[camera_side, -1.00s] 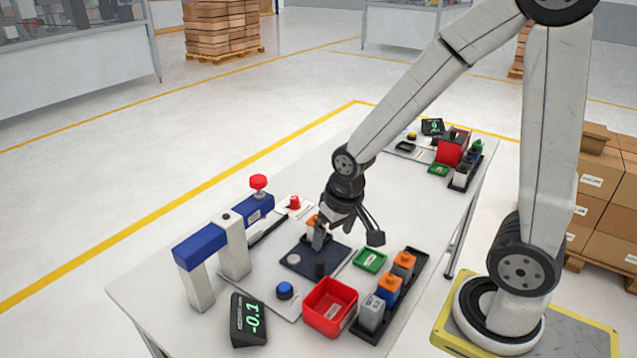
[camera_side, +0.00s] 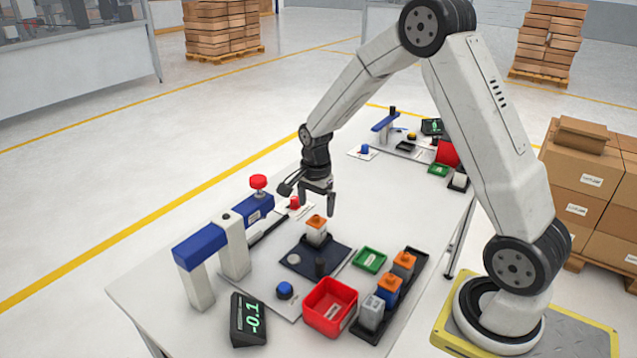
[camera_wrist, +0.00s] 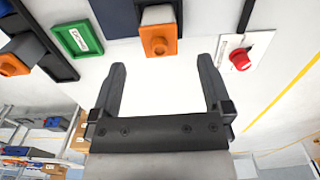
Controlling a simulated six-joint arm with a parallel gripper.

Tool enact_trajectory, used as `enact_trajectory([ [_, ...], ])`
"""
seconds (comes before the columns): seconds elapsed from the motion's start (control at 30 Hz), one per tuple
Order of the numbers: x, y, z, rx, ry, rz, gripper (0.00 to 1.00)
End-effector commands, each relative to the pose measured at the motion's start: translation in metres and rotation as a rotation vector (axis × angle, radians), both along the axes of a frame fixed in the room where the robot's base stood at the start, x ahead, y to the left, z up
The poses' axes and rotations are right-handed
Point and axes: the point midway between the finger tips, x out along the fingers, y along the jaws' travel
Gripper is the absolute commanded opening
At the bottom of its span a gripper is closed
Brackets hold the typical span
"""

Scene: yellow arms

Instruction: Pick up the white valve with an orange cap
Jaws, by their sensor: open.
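The white valve with an orange cap (camera_side: 316,238) stands upright on a dark blue plate (camera_side: 328,259) in the side view. In the wrist view the valve (camera_wrist: 158,14) shows at the top, its orange cap towards me, beyond my fingertips. My gripper (camera_side: 317,204) is open and empty, above and behind the valve in the side view, apart from it. In the wrist view, bare white table shows between the two fingers of my gripper (camera_wrist: 163,66).
A black tray (camera_side: 413,284) holds several valves, some orange-capped. A green tray (camera_side: 369,260) and red bin (camera_side: 329,307) are nearby. A blue-topped press (camera_side: 222,236) with a red knob stands left. A red button (camera_side: 295,203) is behind the plate.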

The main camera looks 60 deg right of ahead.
Motion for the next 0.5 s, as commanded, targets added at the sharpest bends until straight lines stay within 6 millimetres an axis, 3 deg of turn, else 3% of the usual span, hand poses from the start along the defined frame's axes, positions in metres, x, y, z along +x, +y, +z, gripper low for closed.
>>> enact_trajectory([
  [0.17,0.0,0.0,-0.002,0.0,0.001,-0.002,1.0],
  [0.5,0.0,0.0,-0.025,0.0,0.001,0.001,1.0],
])
